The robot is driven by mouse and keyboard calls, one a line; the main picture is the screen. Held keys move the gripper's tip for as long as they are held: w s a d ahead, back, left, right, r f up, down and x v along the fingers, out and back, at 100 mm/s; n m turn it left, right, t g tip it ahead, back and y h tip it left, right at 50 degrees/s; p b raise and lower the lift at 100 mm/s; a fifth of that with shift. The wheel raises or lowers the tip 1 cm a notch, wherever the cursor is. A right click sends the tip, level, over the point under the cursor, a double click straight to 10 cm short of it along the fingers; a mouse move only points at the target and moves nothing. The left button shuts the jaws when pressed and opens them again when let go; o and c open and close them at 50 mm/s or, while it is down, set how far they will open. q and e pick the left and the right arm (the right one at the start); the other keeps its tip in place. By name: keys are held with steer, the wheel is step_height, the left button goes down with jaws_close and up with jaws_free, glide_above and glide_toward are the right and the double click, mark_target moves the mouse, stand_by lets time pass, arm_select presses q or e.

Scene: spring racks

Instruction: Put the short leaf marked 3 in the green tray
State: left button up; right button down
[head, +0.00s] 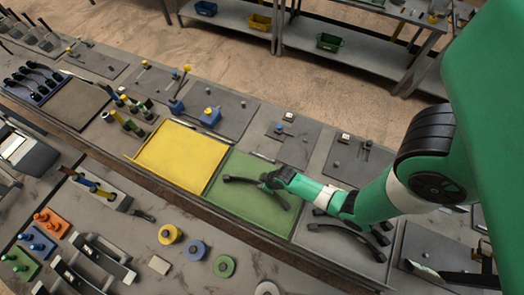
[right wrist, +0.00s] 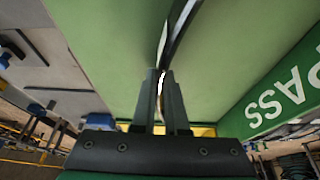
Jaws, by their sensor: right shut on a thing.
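The green tray (head: 236,205) lies in the middle of the long bench, right of the yellow tray. My right gripper (head: 268,180) is over the green tray and shut on a dark curved leaf (head: 240,179). The leaf's two ends stick out on either side of the fingers, inside the tray's outline. In the right wrist view the leaf (right wrist: 180,30) runs up from between the fingers (right wrist: 162,85), over the green tray floor (right wrist: 110,40). I cannot read a mark on it, nor tell if it touches the tray. My left gripper is out of view.
The yellow tray (head: 180,155) adjoins on the left. More dark leaves (head: 345,228) lie on the grey mat to the right, under my right arm. A white PASS label (right wrist: 287,98) is on the tray's edge. Rolls and blocks (head: 170,234) stand on the near bench.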

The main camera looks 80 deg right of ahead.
steer(key=shift+w+f, duration=0.1)
steer(key=c, duration=0.9)
jaws_free()
steer(key=shift+c, duration=0.2)
steer(key=p+v, duration=0.3)
steer(key=v, duration=0.3)
steer(key=shift+s+a+f+b, duration=0.2)
steer(key=shift+s+f+b, duration=0.1)
steer(key=shift+s, duration=0.3)
steer(key=shift+s+a+f+b, duration=0.2)
steer(key=shift+s+b, duration=0.1)
steer(key=shift+s, duration=0.3)
steer(key=s, duration=0.2)
steer(key=s+a+b, duration=0.1)
steer(key=s, duration=0.2)
steer(key=s+a, duration=0.1)
steer(key=s, duration=0.1)
steer(key=shift+s+a, duration=0.25)
steer(key=shift+s, duration=0.1)
steer(key=shift+s+a+r+b, duration=0.15)
steer(key=shift+s+a+b, duration=0.15)
steer(key=shift+s, duration=0.25)
